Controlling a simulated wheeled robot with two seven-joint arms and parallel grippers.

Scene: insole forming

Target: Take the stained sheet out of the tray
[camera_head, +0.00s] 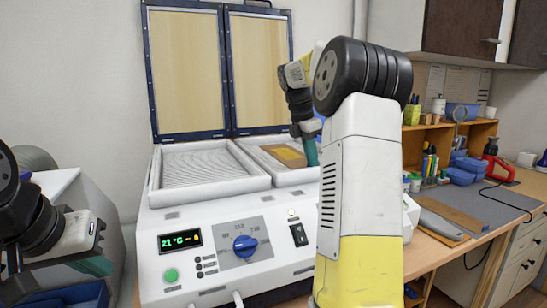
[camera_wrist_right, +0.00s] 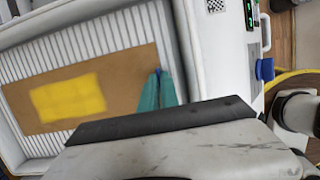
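The stained sheet (camera_wrist_right: 125,75) is a tan rectangle with a yellow patch, lying in the white ribbed right-hand tray (camera_wrist_right: 100,30) of the machine. In the head view the sheet (camera_head: 285,155) is partly hidden by my right arm. My right gripper (camera_wrist_right: 158,75) has its teal fingers close together at the sheet's right end; whether they pinch its edge is unclear. In the head view my right gripper (camera_head: 311,160) reaches down at the tray's right side. My left gripper (camera_head: 98,266) is at the lower left, away from the trays, its finger opening not clear.
The left-hand tray (camera_head: 158,190) is white and holds no sheet. Two framed lid panels (camera_head: 187,75) stand raised behind the trays. The machine's front panel has a blue knob (camera_head: 245,246) and a display (camera_head: 180,241). A cluttered workbench (camera_head: 480,205) is at the right.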

